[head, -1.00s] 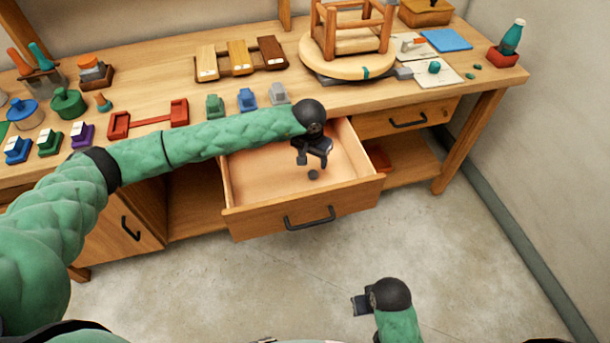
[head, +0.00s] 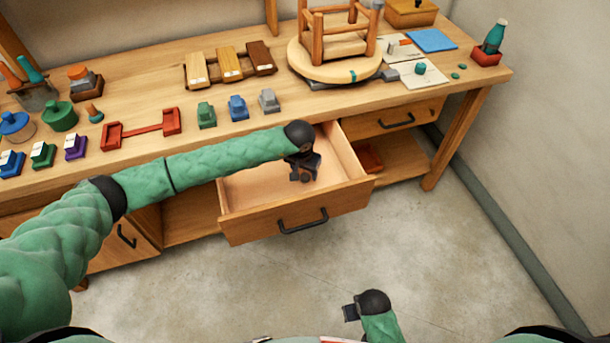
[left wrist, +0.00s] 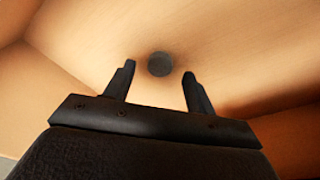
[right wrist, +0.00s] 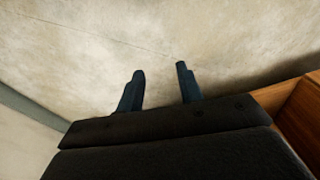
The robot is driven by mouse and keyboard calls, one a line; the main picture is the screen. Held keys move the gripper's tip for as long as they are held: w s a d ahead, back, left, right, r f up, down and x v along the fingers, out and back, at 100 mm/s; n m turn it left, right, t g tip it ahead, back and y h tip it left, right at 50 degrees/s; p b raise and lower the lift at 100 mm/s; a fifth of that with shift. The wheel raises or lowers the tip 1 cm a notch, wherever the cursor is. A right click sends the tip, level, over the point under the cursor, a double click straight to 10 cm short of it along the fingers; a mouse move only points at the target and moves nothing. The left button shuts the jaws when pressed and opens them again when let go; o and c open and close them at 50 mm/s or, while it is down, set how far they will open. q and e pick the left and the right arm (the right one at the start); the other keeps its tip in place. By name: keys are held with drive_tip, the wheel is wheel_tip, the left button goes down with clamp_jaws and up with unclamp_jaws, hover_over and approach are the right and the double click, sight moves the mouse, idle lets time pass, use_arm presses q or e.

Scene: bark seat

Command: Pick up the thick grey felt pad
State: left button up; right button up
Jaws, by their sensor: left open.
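The thick grey felt pad (left wrist: 159,64) is a small, dark grey round piece lying on the floor of the open drawer (head: 262,226). In the left wrist view it lies between and slightly beyond the two fingertips, with clear gaps to both. My left gripper (left wrist: 159,70) is open and empty, pointing down into the drawer. In the head view my left gripper (head: 301,176) is low inside the drawer, and I cannot clearly separate the pad from the dark fingers there. My right gripper (right wrist: 160,70) is open and empty over bare floor; it also shows in the head view (head: 350,312).
The drawer's wooden walls stand close around my left gripper. Above is the workbench (head: 330,103) with an upturned stool (head: 335,58), a red holder (head: 142,130) and several coloured blocks near its front edge. The concrete floor (head: 230,295) in front is clear.

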use_arm(q)
drive_tip(key=shift+w+f, duration=0.15)
drive_tip(key=shift+f, duration=0.8)
drive_tip(key=c, duration=1)
use_arm(e)
drive_tip(key=f, duration=0.3)
drive_tip(key=shift+s+d, duration=0.15)
drive_tip(key=shift+s, duration=0.1)
use_arm(q)
drive_tip(key=shift+c, duration=0.2)
use_arm(e)
drive_tip(key=shift+f, duration=0.1)
